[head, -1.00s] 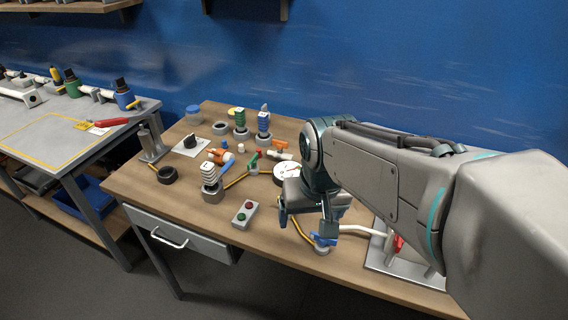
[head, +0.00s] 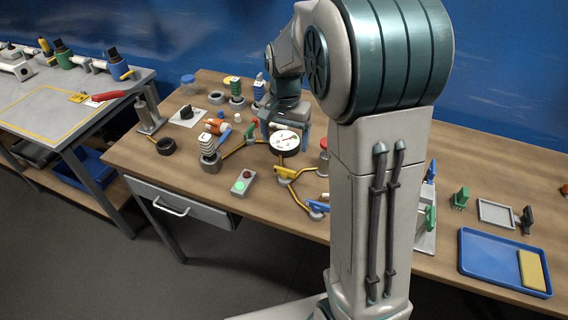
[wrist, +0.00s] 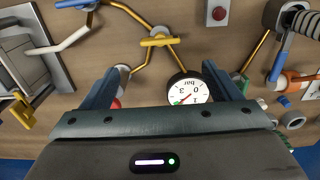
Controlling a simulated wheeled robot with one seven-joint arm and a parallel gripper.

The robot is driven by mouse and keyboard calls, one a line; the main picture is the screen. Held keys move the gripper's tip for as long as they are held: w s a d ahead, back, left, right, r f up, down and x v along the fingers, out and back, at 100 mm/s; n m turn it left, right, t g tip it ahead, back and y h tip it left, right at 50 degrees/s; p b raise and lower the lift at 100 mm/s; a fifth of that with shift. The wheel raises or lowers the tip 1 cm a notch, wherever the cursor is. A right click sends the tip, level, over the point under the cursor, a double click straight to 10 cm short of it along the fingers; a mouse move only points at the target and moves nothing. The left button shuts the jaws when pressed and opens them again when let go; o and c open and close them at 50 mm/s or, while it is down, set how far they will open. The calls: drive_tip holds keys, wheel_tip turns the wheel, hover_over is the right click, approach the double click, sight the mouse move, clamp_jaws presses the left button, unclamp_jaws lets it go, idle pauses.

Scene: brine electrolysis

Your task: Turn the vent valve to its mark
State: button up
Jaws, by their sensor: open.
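Several small valves sit on pipes on the wooden bench; I cannot tell which is the vent valve, and no mark is legible. One has a green handle (head: 250,132), one a yellow handle (head: 287,173), one a blue handle (head: 317,207). The yellow handle (wrist: 160,42) lies across its pipe in the wrist view. A red knob (head: 323,143) on a post stands right of the round gauge (head: 285,140). My gripper (head: 285,126) is open, behind the gauge. In the wrist view my open fingers (wrist: 163,82) straddle the gauge (wrist: 188,90); nothing is visibly held.
A ribbed insulator-like post (head: 209,150) stands left of the gauge. A blue tray (head: 490,262) with a yellow block lies at right. My arm hides part of the bench.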

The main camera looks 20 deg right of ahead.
sight(285, 172)
wheel_tip(285, 172, down, 11)
drive_tip(key=shift+r+p, duration=0.2)
drive_tip(key=shift+p, duration=0.15)
drive_tip(key=c, duration=1)
